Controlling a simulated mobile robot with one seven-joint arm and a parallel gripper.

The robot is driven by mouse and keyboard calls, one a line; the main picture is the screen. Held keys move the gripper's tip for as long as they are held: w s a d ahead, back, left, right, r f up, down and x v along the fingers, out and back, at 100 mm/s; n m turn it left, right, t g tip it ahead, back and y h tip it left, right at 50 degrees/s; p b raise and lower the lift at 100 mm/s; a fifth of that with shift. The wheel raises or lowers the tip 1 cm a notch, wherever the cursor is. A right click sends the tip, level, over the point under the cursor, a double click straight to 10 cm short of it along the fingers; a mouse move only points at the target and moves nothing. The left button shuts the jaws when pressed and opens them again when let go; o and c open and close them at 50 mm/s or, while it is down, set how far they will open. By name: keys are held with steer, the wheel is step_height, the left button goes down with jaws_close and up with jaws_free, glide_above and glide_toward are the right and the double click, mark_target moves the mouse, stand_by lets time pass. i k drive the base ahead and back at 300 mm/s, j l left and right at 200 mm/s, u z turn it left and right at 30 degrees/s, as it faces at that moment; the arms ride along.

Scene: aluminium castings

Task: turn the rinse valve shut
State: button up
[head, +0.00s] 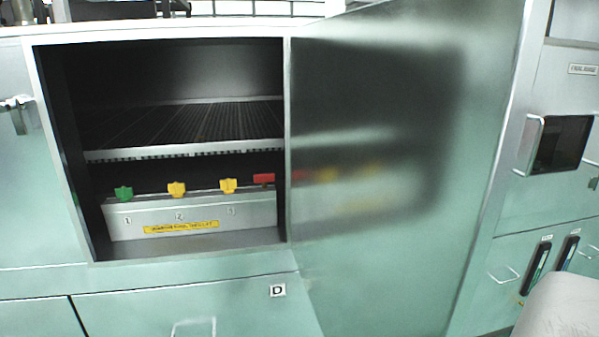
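An open cabinet (92,243) holds a low grey box (120,222) with a row of coloured valve handles on top. From left to right they are a green handle (123,194), a yellow handle (177,189), a second yellow handle (228,185) and a red handle (264,179). The red one is close to the door's hinge side. The box front bears the marks 1, 2 and 3 and a yellow label (181,227) too small to read. I cannot tell which handle is the rinse valve or how each is turned. My gripper is not in view.
The cabinet door (400,260) stands open on the right and mirrors the handles faintly. A ribbed shelf (180,125) hangs above them. A drawer marked D (278,291) is below. A dark screen (561,143) and small handles are at the right.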

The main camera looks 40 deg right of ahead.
mark_target(264, 178)
steer(key=z, duration=1)
steer(key=i+j, duration=0.1)
steer(key=j, duration=0.25)
steer(key=i+j, duration=0.15)
steer(key=j, duration=0.25)
steer(key=i+j, duration=0.1)
steer(key=j, duration=0.25)
steer(key=i+j, duration=0.15)
steer(key=j, duration=0.25)
steer(key=i+j, duration=0.1)
steer(key=j, duration=0.25)
steer(key=i+j, duration=0.1)
steer(key=j, duration=0.25)
steer(key=i+j+z, duration=0.1)
steer(key=j+z, duration=0.15)
steer(key=z, duration=0.15)
steer(key=j+z, duration=0.4)
steer(key=i+l+z, duration=0.65)
steer(key=i+j+z, duration=0.15)
steer(key=j, duration=0.15)
steer(key=i+j+z, duration=0.15)
steer(key=j, duration=0.2)
